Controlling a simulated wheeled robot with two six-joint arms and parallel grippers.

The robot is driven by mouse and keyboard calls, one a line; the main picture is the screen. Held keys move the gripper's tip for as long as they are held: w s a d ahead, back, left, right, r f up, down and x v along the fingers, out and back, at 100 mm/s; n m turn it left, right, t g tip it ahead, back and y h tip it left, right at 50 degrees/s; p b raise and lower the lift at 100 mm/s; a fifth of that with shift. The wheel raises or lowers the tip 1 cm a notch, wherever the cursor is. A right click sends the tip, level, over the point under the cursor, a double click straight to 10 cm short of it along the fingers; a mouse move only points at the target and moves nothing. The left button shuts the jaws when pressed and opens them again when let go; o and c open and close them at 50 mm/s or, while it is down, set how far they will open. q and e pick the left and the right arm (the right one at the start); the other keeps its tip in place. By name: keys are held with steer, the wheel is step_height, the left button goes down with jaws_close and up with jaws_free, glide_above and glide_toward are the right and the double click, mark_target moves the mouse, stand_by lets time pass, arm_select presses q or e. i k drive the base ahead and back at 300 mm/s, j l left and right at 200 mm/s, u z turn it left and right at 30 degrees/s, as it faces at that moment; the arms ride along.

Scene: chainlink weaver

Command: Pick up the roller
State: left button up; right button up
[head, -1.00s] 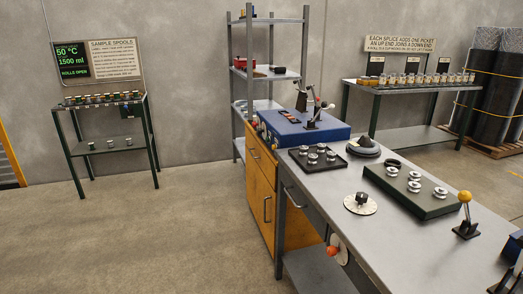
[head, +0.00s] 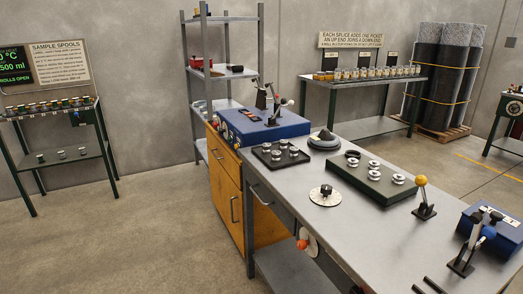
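Several small silvery spool-shaped rollers (head: 398,179) stand on a dark green block (head: 372,190) on the grey workbench. More similar rollers (head: 276,155) stand in a flat black tray (head: 268,164) further back, near the blue machine. The frames do not show which of them is the task's roller. I cannot make out either of my grippers in the head view.
The workbench (head: 300,222) also bears a white dial (head: 325,196), a yellow-knobbed lever (head: 423,197), a blue machine (head: 262,127) and a blue box (head: 493,232). A spool stand (head: 60,163) is at left, a rear table (head: 370,82) behind. Floor left of the bench is clear.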

mark_target(266, 147)
steer(key=i+j+u, duration=0.15)
steer(key=i+j, duration=0.5)
steer(key=i, duration=0.1)
